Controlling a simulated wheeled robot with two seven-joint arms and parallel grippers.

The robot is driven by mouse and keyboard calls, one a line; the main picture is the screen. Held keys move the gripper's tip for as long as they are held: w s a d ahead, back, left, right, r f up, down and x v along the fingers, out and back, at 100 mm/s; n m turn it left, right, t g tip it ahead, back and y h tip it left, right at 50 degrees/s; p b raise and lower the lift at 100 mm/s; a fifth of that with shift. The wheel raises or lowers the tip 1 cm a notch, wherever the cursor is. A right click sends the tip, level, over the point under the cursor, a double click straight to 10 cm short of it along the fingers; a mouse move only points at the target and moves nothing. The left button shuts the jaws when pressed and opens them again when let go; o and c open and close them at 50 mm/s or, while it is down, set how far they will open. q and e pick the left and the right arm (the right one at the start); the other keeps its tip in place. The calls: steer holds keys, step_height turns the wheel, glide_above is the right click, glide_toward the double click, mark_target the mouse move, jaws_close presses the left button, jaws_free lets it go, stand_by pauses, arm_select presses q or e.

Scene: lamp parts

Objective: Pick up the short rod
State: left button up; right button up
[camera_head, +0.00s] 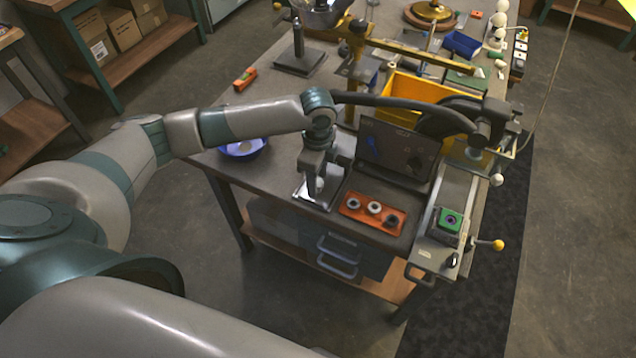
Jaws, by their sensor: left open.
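My left gripper (317,186) points down over a small shiny metal tray (329,203) near the front edge of the workbench. Its fingers are open. A small pale spot shows by the fingertips, but I cannot tell whether it is a part in the tray or a bit of the gripper. I cannot pick out the short rod for certain; the gripper hides much of the tray. My right gripper is not in view.
An orange block with several round pieces (374,208) lies right of the tray. Behind it stands a dark tilted panel (394,150) and a yellow bin (402,92). A blue bowl (243,146) is at the left edge. A machine with a green-topped block (449,220) is at right.

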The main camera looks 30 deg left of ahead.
mark_target(319, 182)
arm_select(q)
steer(key=shift+c, duration=0.6)
steer(key=c, duration=1)
steer(key=shift+w+r+b, duration=0.1)
steer(key=shift+r+b, duration=0.4)
steer(key=shift+r, duration=0.35)
steer(key=shift+d+r+b, duration=0.2)
steer(key=shift+r+b, duration=0.4)
steer(key=shift+r, duration=0.65)
steer(key=d+r+b, duration=0.1)
steer(key=d+r, duration=0.1)
steer(key=d, duration=0.1)
steer(key=s+d+r+b, duration=0.1)
steer(key=d+r, duration=0.1)
steer(key=d, duration=0.2)
steer(key=d+r+b, duration=0.1)
steer(key=d+r, duration=0.2)
steer(key=d, duration=0.1)
steer(key=shift+s+d, duration=0.1)
steer(key=shift+s, duration=0.1)
